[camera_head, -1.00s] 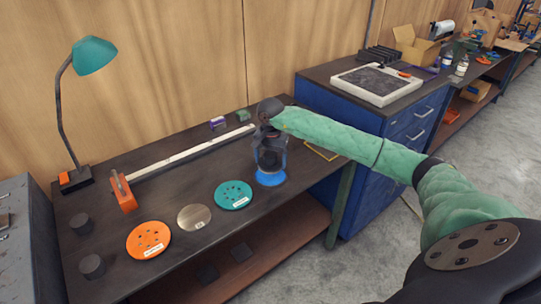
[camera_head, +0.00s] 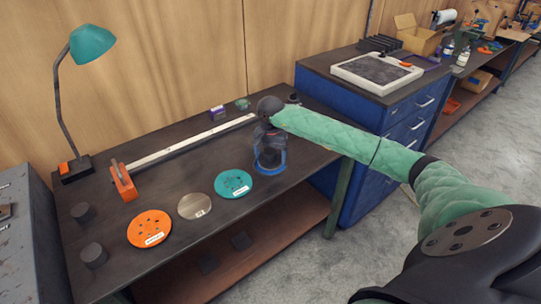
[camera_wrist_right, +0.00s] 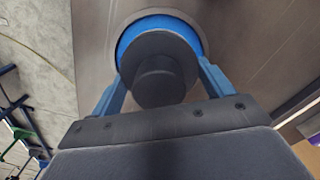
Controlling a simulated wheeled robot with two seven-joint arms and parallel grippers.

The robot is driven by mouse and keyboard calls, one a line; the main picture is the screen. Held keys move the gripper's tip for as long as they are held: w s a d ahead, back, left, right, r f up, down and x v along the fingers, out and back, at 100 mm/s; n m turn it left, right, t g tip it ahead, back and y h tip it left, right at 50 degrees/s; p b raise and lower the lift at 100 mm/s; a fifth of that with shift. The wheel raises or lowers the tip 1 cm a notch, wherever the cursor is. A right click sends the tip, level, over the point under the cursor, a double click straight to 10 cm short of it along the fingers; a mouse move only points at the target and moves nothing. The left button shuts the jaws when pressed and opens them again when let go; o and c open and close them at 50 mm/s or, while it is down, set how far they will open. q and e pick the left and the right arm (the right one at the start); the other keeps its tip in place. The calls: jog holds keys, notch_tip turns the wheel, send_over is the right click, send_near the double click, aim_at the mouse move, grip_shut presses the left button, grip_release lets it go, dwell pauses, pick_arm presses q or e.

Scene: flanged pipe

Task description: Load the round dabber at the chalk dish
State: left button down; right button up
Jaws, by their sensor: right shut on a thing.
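My right gripper (camera_head: 269,157) points down over the blue chalk dish (camera_head: 285,168) on the dark bench, near its front edge. It is shut on the round dabber, a dark stepped cylinder. In the right wrist view the dabber (camera_wrist_right: 158,68) sits between the two blue fingers, and the blue rim of the dish (camera_wrist_right: 128,38) shows around and behind it. The dabber is at or just above the dish; I cannot tell whether it touches. The dish's inside is mostly hidden. My left gripper is not in view.
Left of the dish lie a teal disc (camera_head: 233,183), a metal disc (camera_head: 194,206) and an orange disc (camera_head: 150,229). Two dark cylinders (camera_head: 93,255) stand further left. A long rail (camera_head: 195,140) with an orange end block lies behind. A lamp (camera_head: 92,43) stands back left.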

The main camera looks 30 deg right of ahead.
aim_at(270, 150)
jog(key=shift+f+b, duration=0.5)
dwell(0.8)
jog(key=shift+f+b, duration=0.15)
jog(key=shift+b, duration=0.35)
dwell(2.3)
jog(key=shift+r+p, duration=0.45)
jog(key=shift+r, duration=3.15)
